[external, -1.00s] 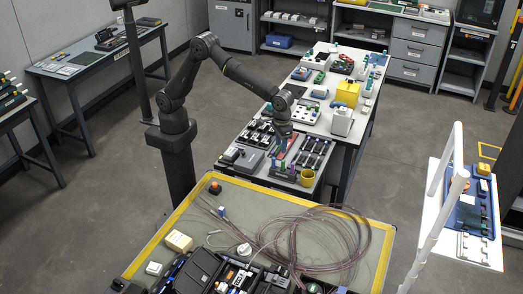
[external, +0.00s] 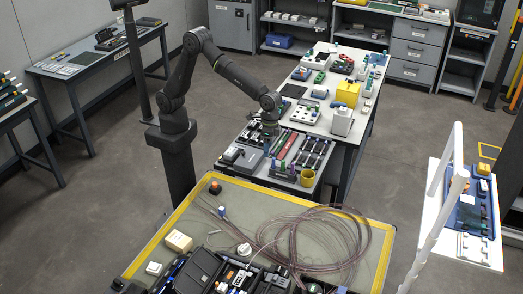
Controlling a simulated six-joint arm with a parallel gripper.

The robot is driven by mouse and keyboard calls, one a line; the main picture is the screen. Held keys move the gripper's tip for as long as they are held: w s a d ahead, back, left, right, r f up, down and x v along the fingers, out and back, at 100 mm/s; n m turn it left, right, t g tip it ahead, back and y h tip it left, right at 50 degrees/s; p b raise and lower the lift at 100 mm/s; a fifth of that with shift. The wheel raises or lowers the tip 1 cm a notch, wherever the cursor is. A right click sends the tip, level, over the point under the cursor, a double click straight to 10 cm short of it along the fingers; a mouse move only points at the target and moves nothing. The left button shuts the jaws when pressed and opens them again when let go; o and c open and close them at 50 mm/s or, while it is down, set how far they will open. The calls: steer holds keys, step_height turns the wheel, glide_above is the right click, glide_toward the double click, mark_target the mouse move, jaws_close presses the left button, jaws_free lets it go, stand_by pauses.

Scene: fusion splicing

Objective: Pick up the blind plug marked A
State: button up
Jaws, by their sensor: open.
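My gripper (external: 267,146) points down over the left part of a tray of small parts on the bench behind the front table. It is open, and nothing shows between its fingers, though they are very small here. No marking can be read at this size, so I cannot tell which part is the blind plug marked A. My gripper and wrist hide some of the tray's left part.
A grey device (external: 241,157) stands close left of my gripper, and a yellow cup (external: 307,177) is at the tray's front right. A white device (external: 341,121) and a yellow box (external: 347,94) stand farther back. Coiled tubing (external: 330,245) lies on the front table.

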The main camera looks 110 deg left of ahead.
steer(key=s+d+m+h, duration=0.2)
steer(key=s+d+m, duration=0.3)
steer(key=s+m, duration=0.4)
steer(key=m+h, duration=0.1)
steer(key=m, duration=1.1)
glide_toward(216, 184)
steer(key=x, duration=0.5)
steer(key=shift+a+f, duration=0.25)
steer(key=shift+f, duration=0.25)
steer(key=x, duration=0.4)
steer(key=shift+s+a+f, duration=0.15)
steer(key=shift+s+f, duration=0.15)
steer(key=shift+s, duration=0.1)
steer(key=shift+f, duration=0.4)
steer(key=c, duration=1.1)
steer(key=shift+r, duration=0.15)
